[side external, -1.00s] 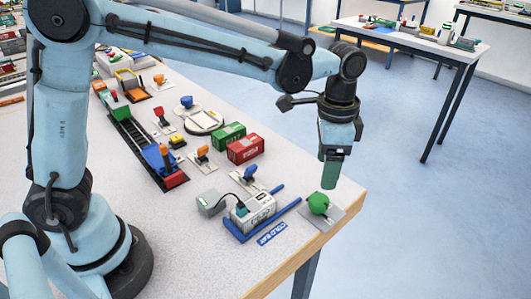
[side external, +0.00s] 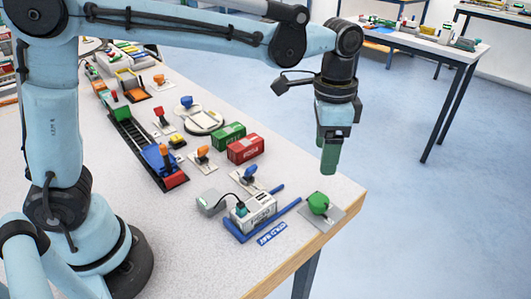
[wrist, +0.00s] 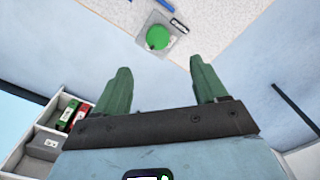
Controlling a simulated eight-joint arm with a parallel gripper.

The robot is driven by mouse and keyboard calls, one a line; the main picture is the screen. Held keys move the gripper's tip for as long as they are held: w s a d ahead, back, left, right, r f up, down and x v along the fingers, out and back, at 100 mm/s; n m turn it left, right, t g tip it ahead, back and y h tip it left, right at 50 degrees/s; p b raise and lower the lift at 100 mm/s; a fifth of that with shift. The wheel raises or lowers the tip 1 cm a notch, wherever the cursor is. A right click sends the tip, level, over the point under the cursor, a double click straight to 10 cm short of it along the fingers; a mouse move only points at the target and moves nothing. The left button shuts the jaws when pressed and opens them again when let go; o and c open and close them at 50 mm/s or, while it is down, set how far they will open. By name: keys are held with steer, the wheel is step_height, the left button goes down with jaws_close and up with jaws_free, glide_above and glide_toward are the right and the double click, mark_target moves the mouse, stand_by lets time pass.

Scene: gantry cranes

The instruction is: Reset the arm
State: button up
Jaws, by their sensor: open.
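My gripper (side external: 329,160) hangs in the air above the right corner of the table, its green fingers pointing down. In the wrist view its two fingers (wrist: 160,85) are spread apart with nothing between them. Below it, a green knob (side external: 319,203) sits on a grey plate at the table's right corner, clear of the fingers. The knob also shows past the fingertips in the wrist view (wrist: 157,37).
A white and grey container (side external: 255,210) with a cable stands in a blue bay (side external: 240,235). Red (side external: 245,149) and green (side external: 229,136) containers, several levers and a dark rail track (side external: 135,135) fill the table (side external: 215,270). The air around my gripper is clear.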

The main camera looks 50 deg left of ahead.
steer(key=s+a+f+n+t, duration=0.1)
steer(key=s+a+n+t, duration=0.6)
steer(key=s+a, duration=0.4)
steer(key=a+n, duration=0.1)
steer(key=a, duration=0.3)
steer(key=shift+a+f+n, duration=0.15)
steer(key=shift+a+n, duration=0.1)
steer(key=shift+n, duration=0.15)
